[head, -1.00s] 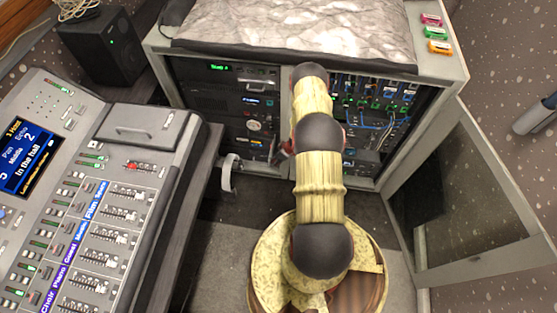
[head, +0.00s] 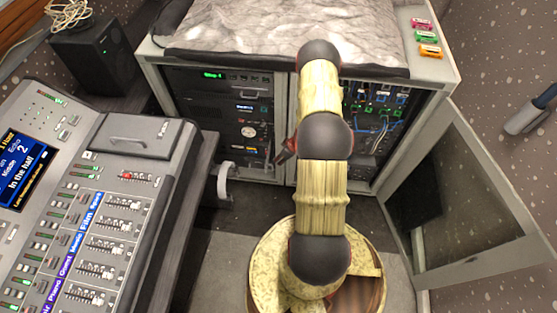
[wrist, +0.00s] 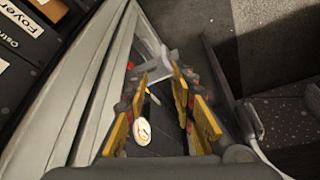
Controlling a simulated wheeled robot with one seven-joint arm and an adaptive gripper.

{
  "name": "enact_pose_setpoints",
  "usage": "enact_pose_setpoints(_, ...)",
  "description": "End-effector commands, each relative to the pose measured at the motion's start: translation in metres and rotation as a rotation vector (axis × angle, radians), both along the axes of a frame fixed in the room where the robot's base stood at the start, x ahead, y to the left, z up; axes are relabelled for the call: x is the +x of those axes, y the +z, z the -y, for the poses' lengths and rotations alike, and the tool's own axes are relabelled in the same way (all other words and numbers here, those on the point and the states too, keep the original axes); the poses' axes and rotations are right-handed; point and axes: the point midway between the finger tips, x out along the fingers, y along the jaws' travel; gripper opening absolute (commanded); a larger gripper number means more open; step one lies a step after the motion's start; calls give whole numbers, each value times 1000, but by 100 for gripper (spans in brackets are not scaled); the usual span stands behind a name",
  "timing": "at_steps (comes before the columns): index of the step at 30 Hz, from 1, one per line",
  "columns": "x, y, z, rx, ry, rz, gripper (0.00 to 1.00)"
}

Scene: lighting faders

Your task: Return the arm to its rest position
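My arm (head: 323,195) rises from its round base in the middle of the head view and reaches toward the equipment rack. Its upper joint overlaps the rack's top edge. Only a small dark red part of my gripper (head: 286,150) shows there, left of the arm in front of the rack; the rest is hidden. In the wrist view my gripper (wrist: 160,90) has its two yellow-padded fingers apart, with nothing held between them. A white disc and dark surface show beyond the gap.
The mixing console (head: 85,215) with its faders stands at left, and a black speaker (head: 97,52) behind it. A light grey curved handle (head: 224,183) is near the console.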

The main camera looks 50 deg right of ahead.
Motion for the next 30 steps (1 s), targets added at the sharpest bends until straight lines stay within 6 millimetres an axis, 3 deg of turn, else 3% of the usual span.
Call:
enact_pose_setpoints(23,-5,3,0,-6,9,-10,26)
enact_pose_setpoints(26,-18,-1,7,-29,2,-61,26)
enact_pose_setpoints(30,-60,-12,7,-45,-66,-198,26)
